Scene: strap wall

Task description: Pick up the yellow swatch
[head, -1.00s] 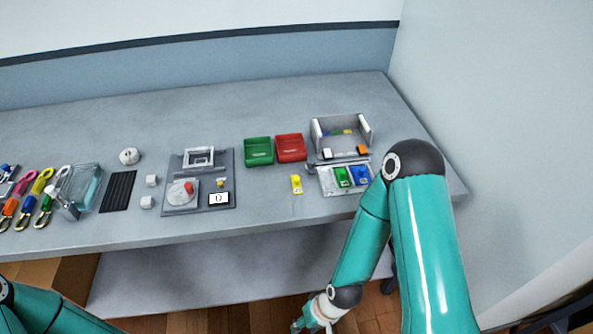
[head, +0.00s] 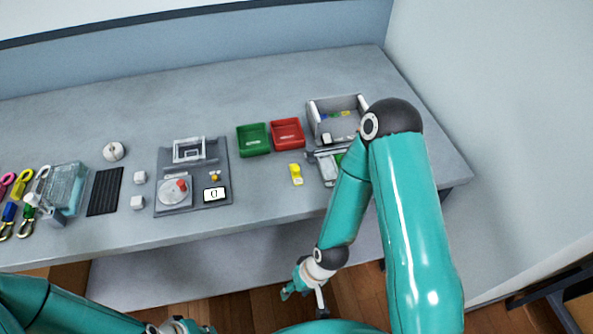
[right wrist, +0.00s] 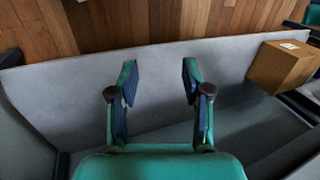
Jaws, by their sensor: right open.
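The yellow swatch (head: 296,174) lies flat on the grey table in the head view, in front of the red bin and left of the pale tray. My right gripper (head: 292,291) hangs low in front of the table, below its top and well apart from the swatch. In the right wrist view its two fingers (right wrist: 158,80) are spread with nothing between them. The swatch does not show there.
A green bin (head: 253,140) and a red bin (head: 288,134) stand behind the swatch. A grey open box (head: 318,120) stands at the right, partly behind my right arm. A grey fixture board (head: 220,160) lies to the left. A cardboard box (right wrist: 284,66) shows in the right wrist view.

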